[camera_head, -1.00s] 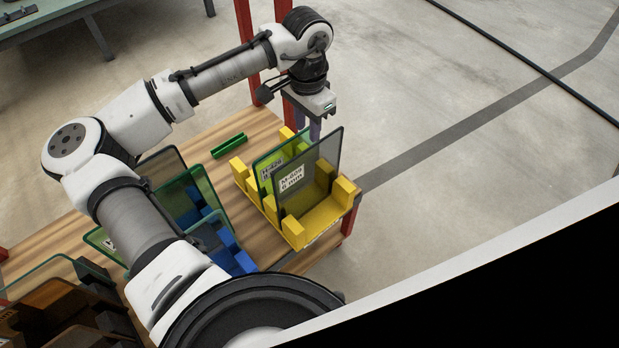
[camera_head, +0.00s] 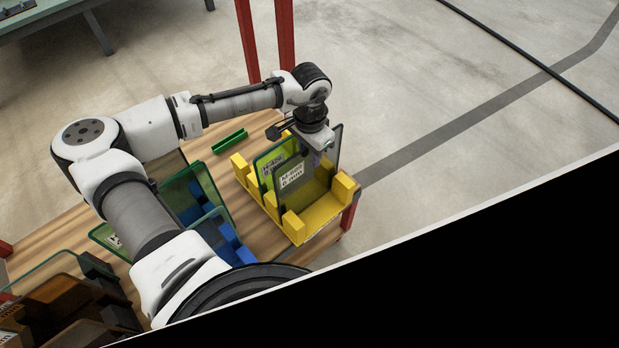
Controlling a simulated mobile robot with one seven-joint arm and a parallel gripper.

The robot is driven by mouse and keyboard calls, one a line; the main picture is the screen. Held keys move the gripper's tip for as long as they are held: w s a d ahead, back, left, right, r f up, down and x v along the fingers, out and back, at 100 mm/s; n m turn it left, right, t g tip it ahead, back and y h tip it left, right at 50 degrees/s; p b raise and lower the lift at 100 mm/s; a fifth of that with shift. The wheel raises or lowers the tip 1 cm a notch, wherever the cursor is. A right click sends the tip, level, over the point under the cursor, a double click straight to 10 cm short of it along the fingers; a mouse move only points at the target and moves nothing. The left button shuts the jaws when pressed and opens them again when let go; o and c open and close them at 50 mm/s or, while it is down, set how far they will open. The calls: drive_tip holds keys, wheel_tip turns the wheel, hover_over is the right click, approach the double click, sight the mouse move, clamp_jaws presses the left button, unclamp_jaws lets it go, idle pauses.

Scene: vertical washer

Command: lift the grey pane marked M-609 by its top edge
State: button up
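A grey pane (camera_head: 312,179) with a dark rim and a white label stands upright at the front of the yellow rack (camera_head: 302,227). Its label is small and hard to read; it looks like M-609. A yellow-green pane (camera_head: 266,162) with its own label stands just behind and left of it in the same rack. My gripper (camera_head: 314,158) points down at the grey pane's top edge, with its fingers at or very near that edge. A purplish finger shows against the pane. Whether the fingers touch or clamp the pane cannot be seen.
A blue rack (camera_head: 236,255) with several green-rimmed panes stands left of the yellow rack. A small green tray (camera_head: 230,141) lies behind on the wooden table (camera_head: 268,252). Brown panes in a dark rack (camera_head: 40,318) are at the lower left. Red posts (camera_head: 286,38) rise behind.

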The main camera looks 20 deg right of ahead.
drive_tip(key=shift+c, duration=0.4)
clamp_jaws()
drive_tip(key=shift+r, duration=0.1)
idle(0.8)
